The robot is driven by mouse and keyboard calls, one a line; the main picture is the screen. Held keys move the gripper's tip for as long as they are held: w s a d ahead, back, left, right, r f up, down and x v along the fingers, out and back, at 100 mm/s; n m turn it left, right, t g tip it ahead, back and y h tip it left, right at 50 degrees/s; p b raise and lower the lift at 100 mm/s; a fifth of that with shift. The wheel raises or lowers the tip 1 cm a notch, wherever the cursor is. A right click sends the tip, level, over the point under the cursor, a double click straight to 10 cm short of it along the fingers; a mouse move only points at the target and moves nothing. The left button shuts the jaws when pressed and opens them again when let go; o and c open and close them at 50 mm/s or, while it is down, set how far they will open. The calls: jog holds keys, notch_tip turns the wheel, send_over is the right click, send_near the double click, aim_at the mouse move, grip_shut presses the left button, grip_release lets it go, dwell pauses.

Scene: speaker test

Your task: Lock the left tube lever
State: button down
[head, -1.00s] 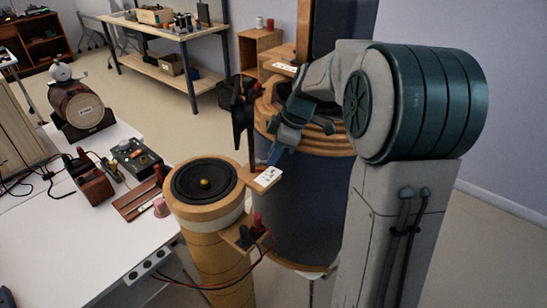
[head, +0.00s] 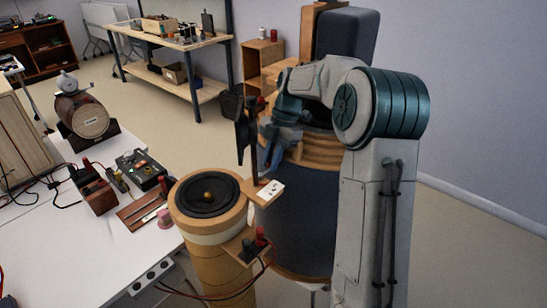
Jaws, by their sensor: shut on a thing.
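The left tube (head: 221,265) is a tan upright cylinder with a round black speaker (head: 208,196) on top. A wooden bracket with a white label plate (head: 270,190) juts from its right side. The tube's lever (head: 254,155) is a dark upright bar rising by this bracket, with a black flat piece (head: 239,118) at its upper left. My gripper (head: 272,154) comes from the right, its blue fingers pointing down just beside the lever, above the label plate. It is shut on the lever, though the contact between fingertips and bar is small and partly hidden.
A larger dark blue tube (head: 305,225) with a wooden rim stands close behind the bracket, under my arm. Red and black terminals (head: 256,240) with wires sit on a lower bracket. A white table (head: 85,255) with instruments is at left. A workbench (head: 172,38) stands behind.

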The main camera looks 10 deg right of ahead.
jog(key=shift+w+a+n, duration=0.1)
jog(key=shift+w+n, duration=0.1)
jog(key=shift+n, duration=0.3)
jog(key=c, duration=1.4)
grip_release()
jog(key=shift+o, duration=0.2)
